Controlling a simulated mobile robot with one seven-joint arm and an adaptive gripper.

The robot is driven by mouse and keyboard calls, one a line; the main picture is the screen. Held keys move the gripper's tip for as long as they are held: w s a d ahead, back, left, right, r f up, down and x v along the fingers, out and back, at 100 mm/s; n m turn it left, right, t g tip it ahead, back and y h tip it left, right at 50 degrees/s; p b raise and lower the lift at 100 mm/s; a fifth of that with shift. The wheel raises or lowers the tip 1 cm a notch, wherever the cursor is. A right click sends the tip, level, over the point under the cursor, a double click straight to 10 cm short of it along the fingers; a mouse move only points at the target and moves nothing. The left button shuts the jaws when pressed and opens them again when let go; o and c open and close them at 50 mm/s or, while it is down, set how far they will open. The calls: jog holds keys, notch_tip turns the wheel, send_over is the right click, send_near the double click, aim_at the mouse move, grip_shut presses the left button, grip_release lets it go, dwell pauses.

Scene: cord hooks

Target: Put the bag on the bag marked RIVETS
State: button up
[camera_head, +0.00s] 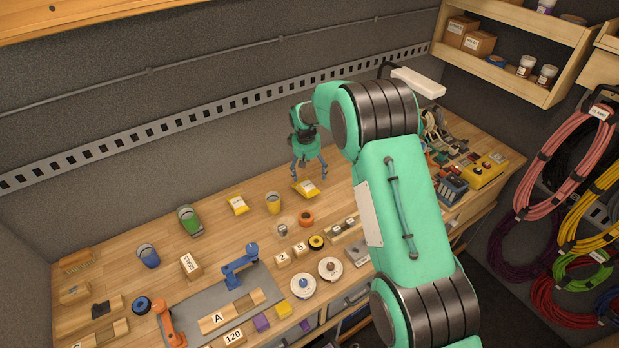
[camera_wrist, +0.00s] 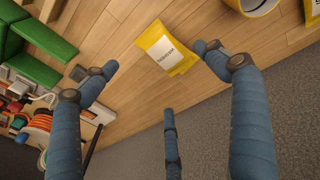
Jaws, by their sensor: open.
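A yellow bag (camera_head: 305,188) with a white label lies on the wooden bench just below my gripper (camera_head: 309,176). In the wrist view this bag (camera_wrist: 166,47) lies beyond the spread blue fingers of my gripper (camera_wrist: 157,76), apart from them; its label print is too small to read surely. My gripper is open and empty. A second yellow bag (camera_head: 237,204) with a white label lies further left on the bench; I cannot read its label. Neither label lets me tell which bag is marked RIVETS.
A yellow cup (camera_head: 273,203) stands between the two bags, and an orange ring-shaped item (camera_head: 306,218) lies in front. The grey wall (camera_head: 200,150) rises behind the bench. Blocks and spools crowd the front.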

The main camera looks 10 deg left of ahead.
jog(key=shift+s+r, duration=0.2)
jog(key=shift+r, duration=1.3)
jog(key=shift+r, duration=0.1)
